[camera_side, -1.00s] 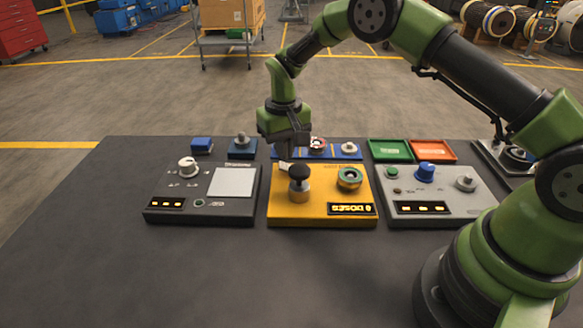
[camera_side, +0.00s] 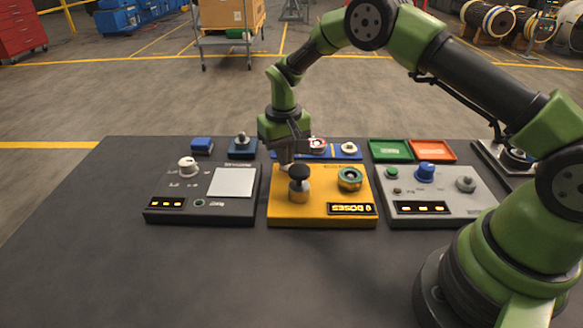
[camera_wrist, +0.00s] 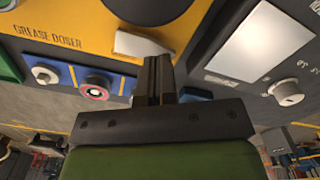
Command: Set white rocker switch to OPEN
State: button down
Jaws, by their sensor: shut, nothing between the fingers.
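The white rocker switch (camera_wrist: 136,44) sits on the yellow grease doser box (camera_wrist: 75,18), near its edge, in the wrist view. My gripper (camera_wrist: 154,62) is shut and empty, its fingertips right beside one end of the switch. I cannot tell whether they touch it. In the side view my gripper (camera_side: 285,158) points down over the back left part of the yellow box (camera_side: 324,213) and largely hides the switch. No OPEN marking is legible.
A black knob (camera_side: 299,173) and a green-ringed dial (camera_side: 350,178) stand on the yellow box. A dark grey panel (camera_side: 215,213) stands at left, a light grey panel (camera_side: 452,207) at right. A blue base (camera_side: 335,154) with knobs lies behind. The table front is clear.

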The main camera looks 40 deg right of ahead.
jog(key=shift+f, duration=0.5)
jog(key=shift+r, duration=3.55)
jog(key=s+a+r+t+y, duration=0.1)
jog(key=s+r+t, duration=0.1)
jog(key=s+r, duration=0.5)
jog(key=s+r+t, duration=0.1)
jog(key=s+r, duration=0.2)
jog(key=r, duration=0.7)
jog(key=s+r+t, duration=0.1)
jog(key=s+t, duration=0.1)
jog(key=s, duration=0.6)
jog(key=s+a+r+m+t+y, duration=0.1)
jog(key=s+t, duration=0.1)
jog(key=s, duration=0.7)
jog(key=shift+r, duration=0.3)
